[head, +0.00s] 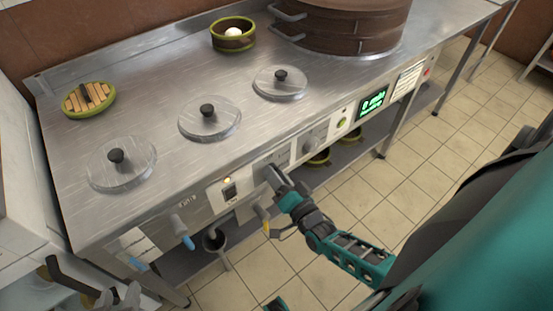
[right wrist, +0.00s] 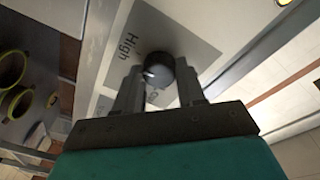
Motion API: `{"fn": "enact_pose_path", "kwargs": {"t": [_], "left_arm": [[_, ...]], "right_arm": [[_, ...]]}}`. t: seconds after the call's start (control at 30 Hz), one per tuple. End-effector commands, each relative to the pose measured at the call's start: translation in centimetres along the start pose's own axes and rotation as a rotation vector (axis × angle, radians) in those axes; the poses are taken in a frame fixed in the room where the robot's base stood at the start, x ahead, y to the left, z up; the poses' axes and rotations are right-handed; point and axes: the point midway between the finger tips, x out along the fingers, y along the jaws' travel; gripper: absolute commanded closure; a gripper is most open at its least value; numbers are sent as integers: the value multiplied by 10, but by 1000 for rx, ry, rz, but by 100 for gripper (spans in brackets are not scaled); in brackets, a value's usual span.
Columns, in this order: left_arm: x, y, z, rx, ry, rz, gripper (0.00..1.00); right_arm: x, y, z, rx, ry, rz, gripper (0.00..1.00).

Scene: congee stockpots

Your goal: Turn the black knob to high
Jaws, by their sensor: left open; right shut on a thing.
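The black knob (right wrist: 159,69) is on the front panel of the steel counter, over a grey plate marked "High". My right gripper (right wrist: 157,88) has its two fingers on either side of the knob and is shut on it. In the head view my right gripper (head: 273,174) reaches the panel and mostly covers the knob. The "High" lettering (right wrist: 131,45) shows beside the knob; other lettering is partly hidden by the fingers.
The steel counter (head: 150,75) holds three round lids (head: 210,118), a bamboo steamer (head: 345,25) and a small green-rimmed bowl (head: 233,34). Another knob (head: 316,135) and a green display (head: 373,101) lie right along the panel. Tiled floor is clear at right.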

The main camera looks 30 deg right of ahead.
Motion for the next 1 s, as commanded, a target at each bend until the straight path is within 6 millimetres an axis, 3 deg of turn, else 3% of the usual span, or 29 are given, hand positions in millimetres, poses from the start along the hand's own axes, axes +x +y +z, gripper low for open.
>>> {"fn": "enact_pose_path", "kwargs": {"t": [0.3, 0.83, 0.87, 1.0], "left_arm": [[0, 1, 0, -11, -1, -3, 54], [-3, 1, 2, -12, -6, -3, 54], [-3, 1, 2, -11, -6, -3, 54], [-3, 0, 2, -6, -7, -3, 54]], "right_arm": [[0, 0, 0, 115, -8, 11, 91], [0, 0, -1, 139, -8, 13, 91], [0, 0, -1, 139, -7, 13, 59], [0, 0, 0, 138, -8, 13, 46]]}}
